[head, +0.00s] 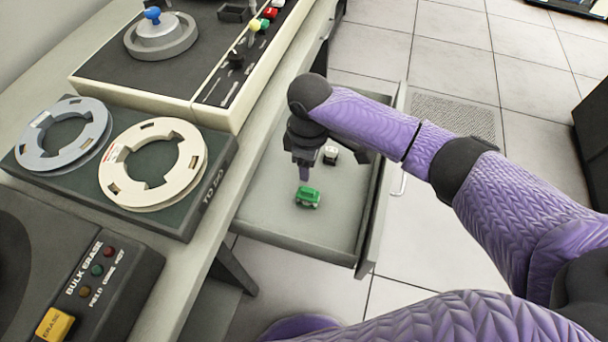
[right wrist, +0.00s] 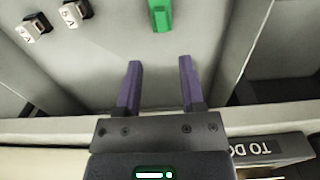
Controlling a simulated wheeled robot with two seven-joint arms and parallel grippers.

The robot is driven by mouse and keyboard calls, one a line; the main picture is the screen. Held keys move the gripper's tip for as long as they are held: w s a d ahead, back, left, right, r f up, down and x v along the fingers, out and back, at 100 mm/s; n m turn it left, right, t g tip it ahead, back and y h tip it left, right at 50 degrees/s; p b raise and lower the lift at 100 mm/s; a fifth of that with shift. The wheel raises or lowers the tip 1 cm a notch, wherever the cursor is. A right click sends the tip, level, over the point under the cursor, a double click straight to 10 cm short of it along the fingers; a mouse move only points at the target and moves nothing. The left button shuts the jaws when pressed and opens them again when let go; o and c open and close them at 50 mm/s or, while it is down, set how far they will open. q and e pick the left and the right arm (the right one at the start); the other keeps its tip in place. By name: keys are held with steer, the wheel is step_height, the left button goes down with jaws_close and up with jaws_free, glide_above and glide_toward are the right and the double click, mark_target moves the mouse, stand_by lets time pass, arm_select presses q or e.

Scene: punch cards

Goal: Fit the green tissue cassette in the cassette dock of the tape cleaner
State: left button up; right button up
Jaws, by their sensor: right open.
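The green tissue cassette (head: 307,198) lies on the floor of an open grey drawer (head: 270,215). It also shows at the top of the right wrist view (right wrist: 160,14), beyond the fingertips. My right gripper (head: 304,176) points down into the drawer, close behind the cassette; in the right wrist view its two purple fingers (right wrist: 160,64) are apart with nothing between them. A machine with a dark top and cream sides (head: 215,75) stands on the bench; it may be the tape cleaner. A small dark square holder (head: 234,12) sits on it; I cannot tell whether it is the dock. My left gripper is out of view.
Two black-and-white cassettes lie in the drawer, one (right wrist: 75,12) nearer the green one than the other (right wrist: 34,27). The drawer walls (head: 368,215) surround them. On the bench are a "TO DO" tray (head: 215,172) with two reels and a bulk eraser (head: 120,290).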

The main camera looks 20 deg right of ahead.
mark_target(308, 189)
step_height(308, 189, down, 6)
steer(key=b, duration=0.5)
steer(key=shift+s+r, duration=0.15)
steer(key=shift+r, duration=0.05)
step_height(308, 189, down, 3)
steer(key=shift+f+b, duration=0.1)
steer(key=shift+b, duration=0.5)
steer(key=shift+f, duration=0.3)
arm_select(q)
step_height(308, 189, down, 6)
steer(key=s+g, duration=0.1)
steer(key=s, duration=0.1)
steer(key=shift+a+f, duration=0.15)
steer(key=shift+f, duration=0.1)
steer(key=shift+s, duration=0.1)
arm_select(e)
jaws_close()
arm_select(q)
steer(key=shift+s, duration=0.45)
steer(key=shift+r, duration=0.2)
arm_select(e)
steer(key=shift+r, duration=0.15)
